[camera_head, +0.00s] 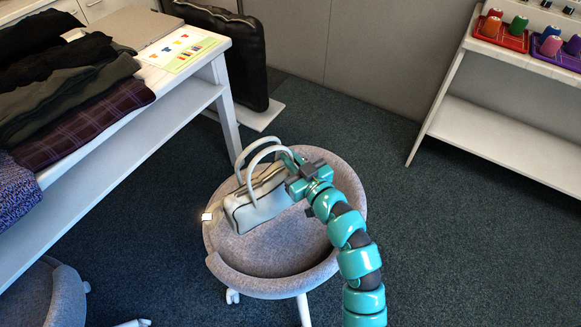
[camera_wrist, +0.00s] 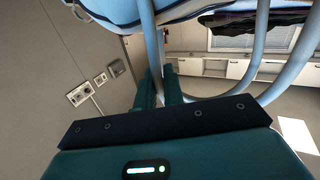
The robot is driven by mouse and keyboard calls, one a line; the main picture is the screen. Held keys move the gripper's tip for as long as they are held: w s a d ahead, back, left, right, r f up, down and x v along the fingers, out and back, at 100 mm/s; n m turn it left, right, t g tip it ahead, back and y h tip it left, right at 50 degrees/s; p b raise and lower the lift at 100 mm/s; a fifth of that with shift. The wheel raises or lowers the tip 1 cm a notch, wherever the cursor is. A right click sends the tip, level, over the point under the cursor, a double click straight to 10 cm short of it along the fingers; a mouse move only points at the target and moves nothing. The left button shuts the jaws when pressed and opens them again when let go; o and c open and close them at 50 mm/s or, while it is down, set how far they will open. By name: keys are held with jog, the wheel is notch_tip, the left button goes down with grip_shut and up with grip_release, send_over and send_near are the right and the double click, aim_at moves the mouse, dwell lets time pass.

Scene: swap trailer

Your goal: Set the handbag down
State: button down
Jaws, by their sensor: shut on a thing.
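The pale grey handbag (camera_head: 256,204) with two looped handles (camera_head: 262,152) is above or on the seat of a grey round-backed chair (camera_head: 290,258). The bag is tilted in the picture, and whether its base touches the seat I cannot tell. A small white tag (camera_head: 207,216) shows at its left end. My gripper (camera_head: 292,166) is at the handles on the right side of the bag. In the wrist view its fingers (camera_wrist: 163,88) are shut on a pale handle strap (camera_wrist: 150,45). My gripper hides part of the handles.
A white table (camera_head: 205,72) with folded clothes (camera_head: 75,105) stands at the left. A black garment bag (camera_head: 228,50) stands by the wall. A white shelf unit (camera_head: 510,132) with colored spools is at the right. Another grey chair (camera_head: 42,295) is at lower left. Open carpet lies to the right.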

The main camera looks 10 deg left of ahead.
jog(key=w+f, duration=0.3)
jog(key=f, duration=0.1)
jog(key=shift+w+a+f+b, duration=0.1)
jog(key=shift+w+a+b, duration=0.05)
jog(key=shift+a+b, duration=0.2)
jog(key=shift+w+f, duration=0.35)
jog(key=shift+w, duration=0.1)
jog(key=shift+f+b, duration=0.4)
jog(key=shift+f, duration=1.25)
jog(key=c, duration=1.5)
grip_release()
jog(key=shift+f, duration=0.1)
